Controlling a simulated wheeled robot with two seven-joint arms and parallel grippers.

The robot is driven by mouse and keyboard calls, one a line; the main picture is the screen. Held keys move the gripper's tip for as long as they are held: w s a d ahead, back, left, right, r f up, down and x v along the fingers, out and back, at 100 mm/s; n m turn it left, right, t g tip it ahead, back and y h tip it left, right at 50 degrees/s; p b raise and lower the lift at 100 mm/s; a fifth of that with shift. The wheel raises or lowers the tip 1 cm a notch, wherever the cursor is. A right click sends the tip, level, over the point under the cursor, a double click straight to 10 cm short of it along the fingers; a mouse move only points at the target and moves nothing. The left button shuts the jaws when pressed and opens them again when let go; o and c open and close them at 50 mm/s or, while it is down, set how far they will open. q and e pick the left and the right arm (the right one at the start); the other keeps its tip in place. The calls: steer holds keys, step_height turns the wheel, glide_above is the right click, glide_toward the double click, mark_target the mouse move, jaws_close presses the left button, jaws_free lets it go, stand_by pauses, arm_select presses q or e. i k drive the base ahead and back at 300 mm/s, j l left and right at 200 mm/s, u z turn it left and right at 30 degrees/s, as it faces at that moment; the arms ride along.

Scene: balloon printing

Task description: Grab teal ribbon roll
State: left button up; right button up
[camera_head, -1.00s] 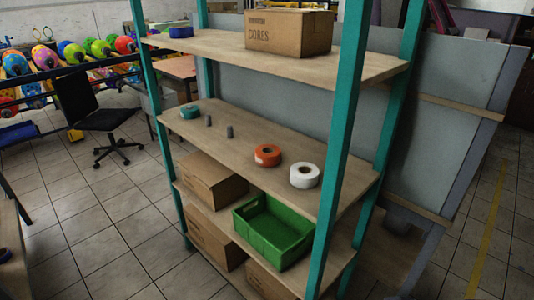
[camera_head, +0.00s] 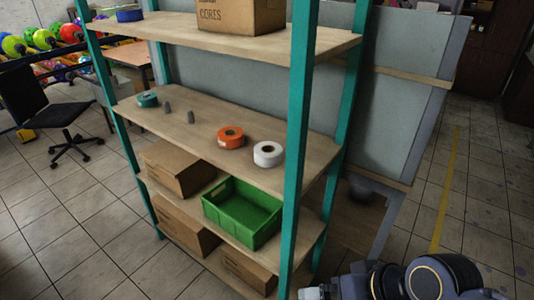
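The teal ribbon roll (camera_head: 147,100) lies flat on the middle shelf (camera_head: 205,145), near its left end. Two small grey pegs (camera_head: 178,112) stand to the right of it. An orange roll (camera_head: 230,138) and a white roll (camera_head: 268,154) lie farther right on the same shelf. My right arm shows at the bottom right, in front of the shelf and well away from the teal roll. Only a pale part of its end shows at the bottom edge, and its fingers cannot be made out. My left gripper is not in view.
The shelf's teal uprights (camera_head: 298,130) stand in front of parts of the boards. The top board holds a cardboard box (camera_head: 240,14) and a blue roll (camera_head: 129,15).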

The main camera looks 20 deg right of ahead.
mark_target(149, 102)
steer(key=i+j, duration=1.55)
steer(key=i, duration=0.35)
steer(key=i+j, duration=0.2)
steer(key=i, duration=0.25)
